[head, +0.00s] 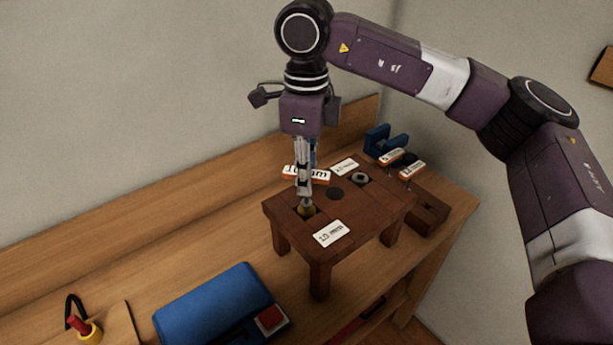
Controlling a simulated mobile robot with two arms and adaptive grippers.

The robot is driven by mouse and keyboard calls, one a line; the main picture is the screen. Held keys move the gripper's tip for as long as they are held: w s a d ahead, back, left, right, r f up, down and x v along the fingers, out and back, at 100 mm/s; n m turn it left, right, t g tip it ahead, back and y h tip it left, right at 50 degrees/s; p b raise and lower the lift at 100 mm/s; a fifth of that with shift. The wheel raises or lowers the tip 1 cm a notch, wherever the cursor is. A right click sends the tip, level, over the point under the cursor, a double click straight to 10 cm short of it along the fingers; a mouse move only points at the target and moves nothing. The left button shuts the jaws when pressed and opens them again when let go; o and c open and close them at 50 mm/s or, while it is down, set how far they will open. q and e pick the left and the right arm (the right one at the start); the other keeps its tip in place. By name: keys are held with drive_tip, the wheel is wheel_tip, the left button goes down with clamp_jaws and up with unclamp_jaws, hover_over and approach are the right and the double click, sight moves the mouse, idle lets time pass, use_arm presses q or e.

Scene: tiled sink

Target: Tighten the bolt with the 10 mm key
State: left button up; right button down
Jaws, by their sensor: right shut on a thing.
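My right gripper (303,190) points straight down over the small brown wooden stand and is shut on a key (322,174) with a white and orange label. The label is partly hidden by the fingers, so its number is not fully readable. Below the fingers, a brass-coloured bolt (307,211) sits in the stand's top, near a white "10 mm" plate (331,233). The key's lower end is at or just above this bolt; I cannot tell whether it is seated. My left gripper is out of view.
The stand (385,208) also bears a grey bolt (360,178), a dark round spot (335,193) and another plate (345,167). Two labelled keys (412,170) are at the right, by a blue holder (385,140). A blue case (215,305) lies in front.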

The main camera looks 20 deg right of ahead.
drive_tip(key=m, duration=0.3)
drive_tip(key=shift+w+m+b, duration=0.1)
drive_tip(key=shift+m+b, duration=0.2)
drive_tip(key=shift+b, duration=0.1)
drive_tip(key=shift+r+m, duration=0.15)
drive_tip(key=shift+m, duration=0.45)
drive_tip(key=c, duration=1.6)
unclamp_jaws()
drive_tip(key=shift+r+p, duration=2.2)
drive_tip(key=shift+r, duration=1.25)
